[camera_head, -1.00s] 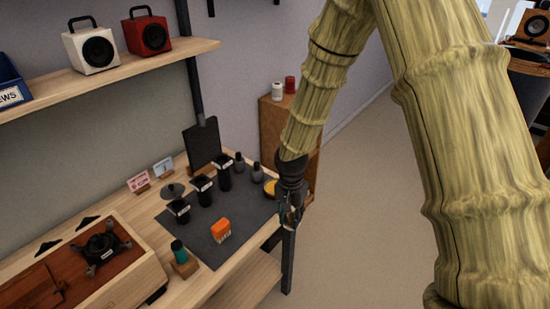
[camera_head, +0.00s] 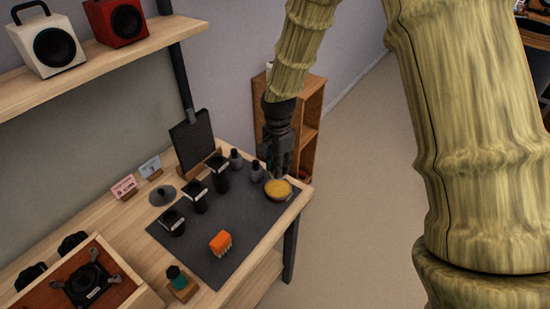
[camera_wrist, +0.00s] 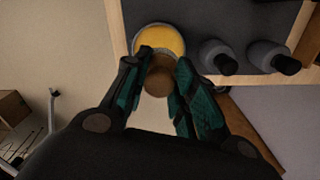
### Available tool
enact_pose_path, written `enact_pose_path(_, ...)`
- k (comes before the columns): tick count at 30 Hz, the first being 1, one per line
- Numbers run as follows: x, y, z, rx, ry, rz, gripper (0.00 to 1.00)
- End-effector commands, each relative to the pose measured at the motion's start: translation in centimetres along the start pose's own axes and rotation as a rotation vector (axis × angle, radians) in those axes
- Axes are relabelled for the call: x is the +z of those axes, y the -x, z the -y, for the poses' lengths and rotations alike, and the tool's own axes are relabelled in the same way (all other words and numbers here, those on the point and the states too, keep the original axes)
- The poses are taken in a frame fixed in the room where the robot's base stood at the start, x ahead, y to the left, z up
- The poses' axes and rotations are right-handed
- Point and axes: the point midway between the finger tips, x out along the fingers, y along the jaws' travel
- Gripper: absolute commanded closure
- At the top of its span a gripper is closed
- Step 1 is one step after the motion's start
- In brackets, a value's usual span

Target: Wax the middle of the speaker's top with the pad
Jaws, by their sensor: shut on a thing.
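My gripper (camera_head: 277,165) points down just behind the round tin of yellow wax (camera_head: 279,189) at the right end of the bench. In the wrist view my gripper (camera_wrist: 160,75) is shut on a round brown thing, apparently the pad (camera_wrist: 158,80). The pad appears right beside or over the rim of the wax tin (camera_wrist: 159,38); I cannot tell if they touch. In the head view the pad is not clearly visible. The speaker (camera_head: 55,290), a pale wooden box with a red-brown top and a black fitting on it, lies at the lower left, partly cut off.
A dark mat (camera_head: 215,255) carries several black cups, dark bottles (camera_head: 257,171) and an orange brush (camera_head: 220,243). A dark upright board (camera_head: 193,140) stands behind. A shelf (camera_head: 100,65) with white and red speakers hangs above left.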

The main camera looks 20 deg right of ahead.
Motion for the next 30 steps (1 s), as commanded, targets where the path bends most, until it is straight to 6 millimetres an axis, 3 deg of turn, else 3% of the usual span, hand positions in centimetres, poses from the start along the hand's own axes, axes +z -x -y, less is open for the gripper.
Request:
enact_pose_path(21, 0.0, -5.3, 0.0, -0.001, 0.002, 0.000, 0.93)
enact_pose_path(30, 0.0, -5.9, 0.0, -0.001, 0.001, 0.000, 0.93)
